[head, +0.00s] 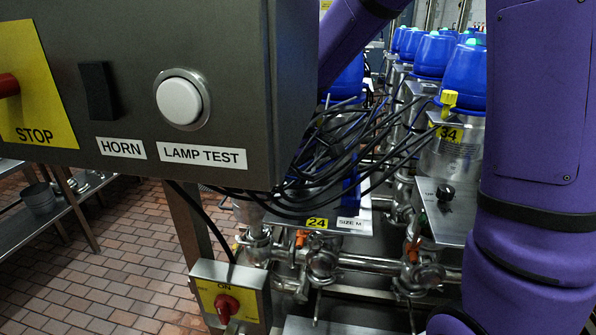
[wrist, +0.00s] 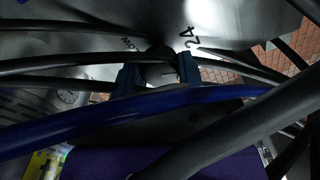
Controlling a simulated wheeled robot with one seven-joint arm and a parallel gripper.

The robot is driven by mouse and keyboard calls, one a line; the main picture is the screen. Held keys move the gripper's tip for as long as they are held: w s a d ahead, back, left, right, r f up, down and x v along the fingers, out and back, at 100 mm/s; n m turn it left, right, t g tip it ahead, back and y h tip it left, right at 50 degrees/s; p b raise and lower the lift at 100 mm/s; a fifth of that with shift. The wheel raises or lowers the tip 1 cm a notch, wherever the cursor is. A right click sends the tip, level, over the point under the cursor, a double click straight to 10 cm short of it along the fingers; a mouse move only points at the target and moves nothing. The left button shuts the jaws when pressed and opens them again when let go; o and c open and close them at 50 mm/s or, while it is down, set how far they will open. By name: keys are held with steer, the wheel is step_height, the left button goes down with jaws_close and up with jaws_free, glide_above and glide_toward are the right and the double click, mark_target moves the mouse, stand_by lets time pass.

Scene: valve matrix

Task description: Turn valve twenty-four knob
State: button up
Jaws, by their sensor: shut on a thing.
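In the wrist view my gripper (wrist: 158,74) has its two blue fingers closed around a dark knob (wrist: 160,53). The knob sits on a grey metal plate (wrist: 95,45) marked "24", with the lettering turned on its side. Black cables and a blue tube cross in front of the fingers and hide part of the grip. In the head view the yellow "24" label (head: 316,223) shows on the plate's front edge, beside "SIZE M". My gripper and the knob are hidden there behind the control box and cables.
A grey control box (head: 235,80) with a lamp test button fills the upper left. A bundle of black cables (head: 340,170) hangs over the valve plate. Valve 34 (head: 455,150) stands to the right. A yellow switch box (head: 205,290) with a red handle is below.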

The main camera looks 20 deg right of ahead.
steer(key=m, duration=0.5)
steer(key=shift+m, duration=0.4)
stand_by(0.3)
steer(key=o, duration=0.9)
steer(key=shift+r, duration=0.1)
step_height(320, 180, up, 11)
steer(key=shift+f, duration=0.2)
